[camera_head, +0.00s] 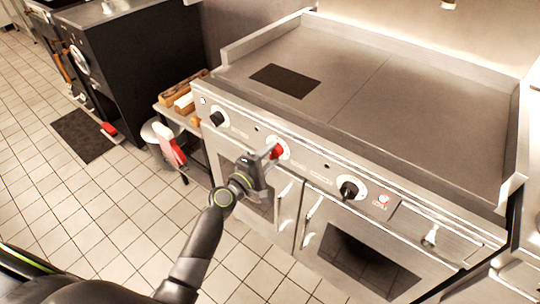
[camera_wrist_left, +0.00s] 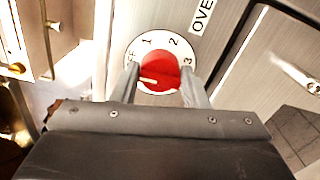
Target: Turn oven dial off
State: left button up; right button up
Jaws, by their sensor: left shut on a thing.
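The red oven dial (camera_head: 277,151) sits on the front panel of the steel range. In the left wrist view the dial (camera_wrist_left: 158,72) has a white ring around it with the numbers 1, 2 and 3 showing, and part of the lettering at its left is hidden. A pale pointer mark on the dial points left. My left gripper (camera_head: 268,155) is at the dial, and its fingers (camera_wrist_left: 160,88) are shut on the dial from both sides. My right gripper is not in view.
Black knobs (camera_head: 217,118) and (camera_head: 349,189) sit on the same panel. Oven doors with upright handles (camera_head: 312,209) are below it. A flat griddle top (camera_head: 400,95) lies above.

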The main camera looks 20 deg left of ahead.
pick_arm(q)
jog(key=o, duration=1)
jog(key=shift+c, duration=0.2)
jog(key=shift+s, duration=0.1)
jog(key=b+v, duration=0.3)
jog(key=v, duration=1.4)
jog(key=shift+s+a, duration=0.1)
